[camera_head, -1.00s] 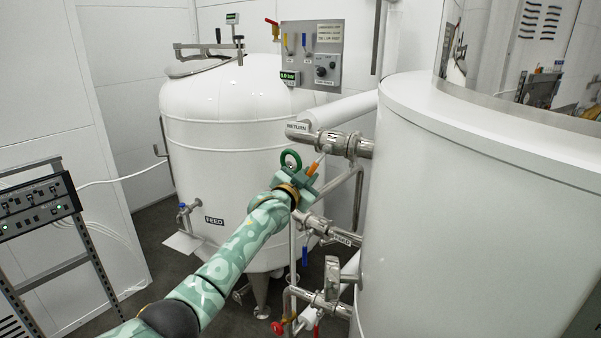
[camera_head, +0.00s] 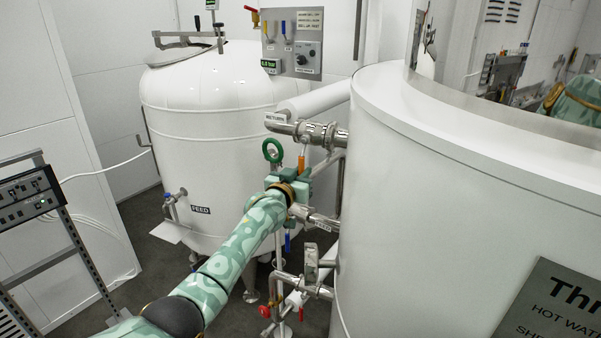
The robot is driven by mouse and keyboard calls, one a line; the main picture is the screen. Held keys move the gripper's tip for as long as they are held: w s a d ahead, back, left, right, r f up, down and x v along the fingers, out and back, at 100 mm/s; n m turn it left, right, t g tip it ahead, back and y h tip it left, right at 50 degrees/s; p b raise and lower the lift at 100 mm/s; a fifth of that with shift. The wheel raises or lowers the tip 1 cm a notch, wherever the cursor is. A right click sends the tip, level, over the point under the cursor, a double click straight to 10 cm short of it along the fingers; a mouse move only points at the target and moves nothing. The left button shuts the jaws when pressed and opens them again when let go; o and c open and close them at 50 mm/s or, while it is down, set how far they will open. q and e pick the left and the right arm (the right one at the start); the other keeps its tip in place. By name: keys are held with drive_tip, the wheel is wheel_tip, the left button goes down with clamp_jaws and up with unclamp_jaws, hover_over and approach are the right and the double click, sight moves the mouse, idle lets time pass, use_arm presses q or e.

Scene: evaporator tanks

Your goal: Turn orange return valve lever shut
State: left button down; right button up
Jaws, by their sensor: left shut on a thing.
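The orange return valve lever (camera_head: 302,161) hangs close to straight down below the steel return pipe (camera_head: 318,133), which carries a RETURN label. My left gripper (camera_head: 298,174) reaches in from the lower left and is shut on the lower part of the orange lever. The wrist hides much of the jaws, and the lever's lower end is hidden. A green ring (camera_head: 272,150) stands up beside the gripper. My right gripper is not in view.
The feed pipe (camera_head: 318,219) runs just below my gripper. A blue lever (camera_head: 288,242) and a red valve handle (camera_head: 265,311) sit lower down. The large white tank (camera_head: 430,200) is close on the right; another white tank (camera_head: 200,150) stands behind.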

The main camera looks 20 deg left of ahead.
use_arm(q)
drive_tip(key=shift+d+f, duration=0.1)
drive_tip(key=c, duration=1.5)
unclamp_jaws()
drive_tip(key=s, duration=0.5)
drive_tip(key=s+a, duration=0.1)
drive_tip(key=s, duration=0.4)
drive_tip(key=s+a, duration=0.1)
drive_tip(key=s, duration=0.5)
drive_tip(key=shift+a, duration=0.1)
